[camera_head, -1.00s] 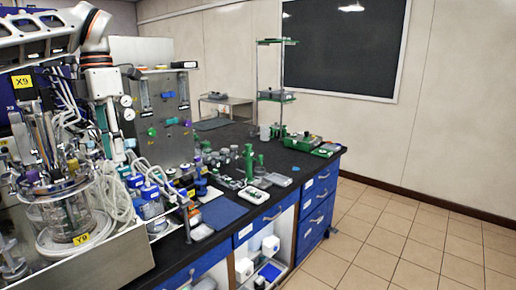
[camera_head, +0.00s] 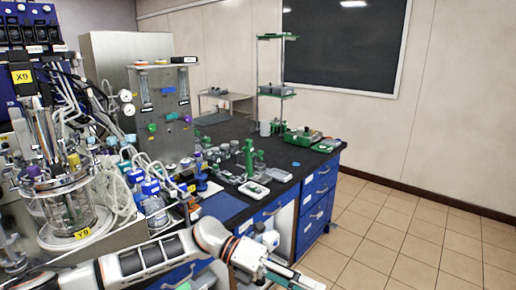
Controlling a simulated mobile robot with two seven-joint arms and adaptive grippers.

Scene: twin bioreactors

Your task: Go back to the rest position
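My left arm comes in from the lower left and reaches across the front of the bench. My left gripper (camera_head: 298,278) is at the bottom middle, in front of the open cabinet and low over the floor side. It points right and down. Its fingers are small and partly cut by the bottom edge, so I cannot tell whether they are apart. I see no object clearly held in it. My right gripper is not in view. The glass bioreactor vessel (camera_head: 70,212), labelled Y9, stands at the left, apart from the gripper.
The black bench (camera_head: 222,133) carries blue-capped bottles (camera_head: 150,192), a grey gauge panel (camera_head: 160,100), a white tray (camera_head: 253,189) and green-based equipment (camera_head: 300,138). A blue drawer unit (camera_head: 318,200) is at its right end. The tiled floor (camera_head: 400,235) to the right is clear.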

